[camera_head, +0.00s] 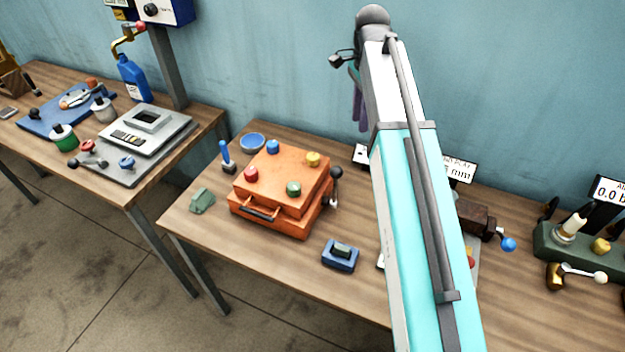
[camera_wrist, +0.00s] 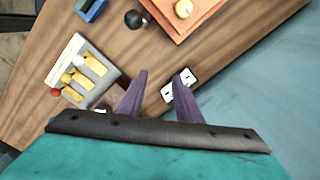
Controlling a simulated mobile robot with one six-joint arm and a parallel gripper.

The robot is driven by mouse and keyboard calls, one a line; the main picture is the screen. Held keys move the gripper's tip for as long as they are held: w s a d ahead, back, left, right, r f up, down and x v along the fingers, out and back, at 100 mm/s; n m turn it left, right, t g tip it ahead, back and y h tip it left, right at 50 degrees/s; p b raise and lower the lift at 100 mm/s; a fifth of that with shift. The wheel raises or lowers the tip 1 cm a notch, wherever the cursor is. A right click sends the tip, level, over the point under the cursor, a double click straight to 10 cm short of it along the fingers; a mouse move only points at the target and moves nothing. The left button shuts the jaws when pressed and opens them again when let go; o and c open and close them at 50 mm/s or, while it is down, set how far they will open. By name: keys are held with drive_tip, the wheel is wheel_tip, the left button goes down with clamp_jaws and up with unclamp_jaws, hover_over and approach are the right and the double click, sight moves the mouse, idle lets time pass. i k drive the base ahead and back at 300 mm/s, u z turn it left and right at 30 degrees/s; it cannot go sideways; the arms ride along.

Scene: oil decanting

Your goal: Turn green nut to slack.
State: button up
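The green nut (camera_head: 293,189) sits on the front right corner of the orange box's top plate (camera_head: 270,196) in the head view. A red nut (camera_head: 251,174), a blue nut (camera_head: 273,147) and a yellow nut (camera_head: 313,159) sit at its other corners. The wrist view shows only part of the orange box (camera_wrist: 205,20) with the yellow nut (camera_wrist: 183,8); the green nut is out of that view. My gripper (camera_wrist: 163,76) is open and empty, its purple fingers apart. In the head view it is partly hidden behind my arm, above and right of the box.
A black-knobbed lever (camera_head: 336,174) stands at the box's right side. A blue block (camera_head: 340,255) lies in front, a green block (camera_head: 202,200) to the left. A vise (camera_head: 480,217) stands at right. My arm hides part of the bench.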

sight(294, 188)
drive_tip(key=z, duration=0.1)
drive_tip(key=k, duration=1.3)
drive_tip(key=u, duration=0.5)
drive_tip(key=i, duration=1)
drive_tip(key=z, duration=0.1)
